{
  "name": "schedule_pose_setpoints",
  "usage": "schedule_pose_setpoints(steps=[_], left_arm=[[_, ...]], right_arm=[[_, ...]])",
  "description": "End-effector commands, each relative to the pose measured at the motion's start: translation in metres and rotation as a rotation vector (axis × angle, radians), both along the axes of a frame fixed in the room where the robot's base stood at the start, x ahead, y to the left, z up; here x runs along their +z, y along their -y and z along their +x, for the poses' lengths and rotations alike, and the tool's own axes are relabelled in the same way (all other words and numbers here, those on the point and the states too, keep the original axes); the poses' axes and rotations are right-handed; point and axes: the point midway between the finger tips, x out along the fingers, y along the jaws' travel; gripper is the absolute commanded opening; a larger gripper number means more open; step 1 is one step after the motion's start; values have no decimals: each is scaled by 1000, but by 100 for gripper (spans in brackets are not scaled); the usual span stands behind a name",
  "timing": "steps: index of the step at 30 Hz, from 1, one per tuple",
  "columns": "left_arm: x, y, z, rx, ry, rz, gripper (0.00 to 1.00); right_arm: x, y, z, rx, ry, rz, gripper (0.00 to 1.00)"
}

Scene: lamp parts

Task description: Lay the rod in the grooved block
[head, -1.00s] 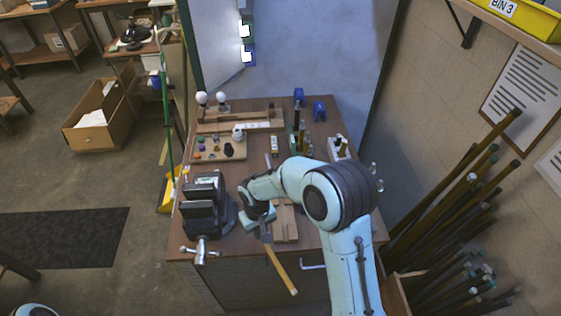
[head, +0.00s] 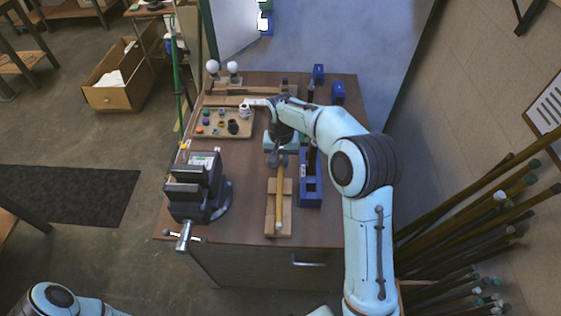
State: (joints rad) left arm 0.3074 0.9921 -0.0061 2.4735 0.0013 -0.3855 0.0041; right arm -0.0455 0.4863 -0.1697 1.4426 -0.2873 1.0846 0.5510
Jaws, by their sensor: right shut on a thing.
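The rod (head: 280,203) is a thin yellowish stick. It lines up lengthwise with the grooved block (head: 288,222), a light wooden block near the front of the bench. The rod appears over or in the middle of the block; I cannot tell whether it touches the groove. My right gripper (head: 281,158) is at the far end of the block, shut on the rod's far, greyish part. The fingertips are partly hidden by the wrist. My left arm shows only at the bottom left corner, and its gripper is out of view.
A dark vise (head: 197,187) stands left of the block. A blue holder (head: 310,192) stands close on the right. A tray (head: 210,131) with small parts and two white bulbs (head: 212,67) are at the back left. Bench between vise and block is clear.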

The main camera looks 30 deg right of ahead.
Motion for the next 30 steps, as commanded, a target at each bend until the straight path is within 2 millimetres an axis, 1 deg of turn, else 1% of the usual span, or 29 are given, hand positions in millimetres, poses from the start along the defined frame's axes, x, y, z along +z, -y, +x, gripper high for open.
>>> schedule_pose_setpoints(steps=[5,18,27,30], left_arm=[[-5,0,-4,0,-3,0,65],[-34,0,-24,0,-27,0,65],[-46,0,-31,0,-35,0,65],[-48,0,-32,0,-36,0,65]], right_arm=[[-9,-1,0,0,-2,1,0],[-55,-1,-1,1,-2,0,0],[-84,-1,0,2,-1,1,0],[-88,-1,0,1,0,0,0]])
